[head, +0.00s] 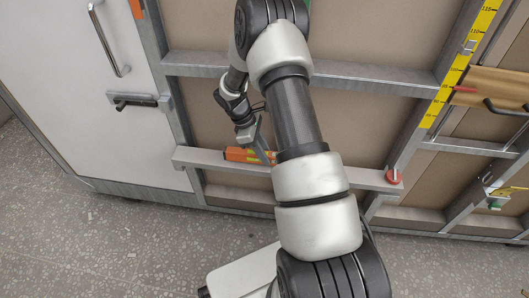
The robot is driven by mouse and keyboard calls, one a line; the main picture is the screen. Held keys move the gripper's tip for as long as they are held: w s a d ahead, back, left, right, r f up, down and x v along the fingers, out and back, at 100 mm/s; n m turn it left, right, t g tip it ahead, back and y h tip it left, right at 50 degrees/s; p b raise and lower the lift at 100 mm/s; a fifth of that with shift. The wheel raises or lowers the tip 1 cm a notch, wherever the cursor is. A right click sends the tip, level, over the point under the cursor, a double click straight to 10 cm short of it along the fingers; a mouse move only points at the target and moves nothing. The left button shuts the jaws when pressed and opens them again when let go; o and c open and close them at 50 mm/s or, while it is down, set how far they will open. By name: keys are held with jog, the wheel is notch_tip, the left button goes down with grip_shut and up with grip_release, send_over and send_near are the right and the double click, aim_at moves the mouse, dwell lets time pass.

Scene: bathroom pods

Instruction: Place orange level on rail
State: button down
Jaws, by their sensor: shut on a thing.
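The orange level (236,154) has a yellow-green vial and lies lengthwise along the light metal rail (340,175), near the rail's left end. It appears at the rail's top surface, but I cannot tell whether it rests fully on it. My gripper (264,150) comes down from above and is shut on the level at its right part. My arm hides the right end of the level and the middle of the rail.
A red round piece (393,176) sits at the rail's right end. A white door (90,90) with a handle stands left. A yellow measuring strip (460,65) runs up the right post. Another orange piece (137,9) is at the top left. The speckled floor (120,245) in front is clear.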

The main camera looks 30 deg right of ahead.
aim_at(231, 149)
jog(key=shift+f, duration=0.15)
jog(key=c, duration=1.5)
grip_release()
jog(key=shift+r, duration=0.3)
jog(key=p+v, duration=0.1)
jog(key=v, duration=0.1)
jog(key=shift+r+p, duration=0.35)
jog(key=shift+p, duration=0.05)
jog(key=w+a, duration=0.2)
jog(key=a, duration=0.1)
jog(key=w+a, duration=0.2)
jog(key=a, duration=0.1)
jog(key=w+a, duration=0.2)
jog(key=a, duration=0.1)
jog(key=shift+w+a+f+p, duration=0.3)
jog(key=shift+a+f+p, duration=0.05)
jog(key=shift+p, duration=0.05)
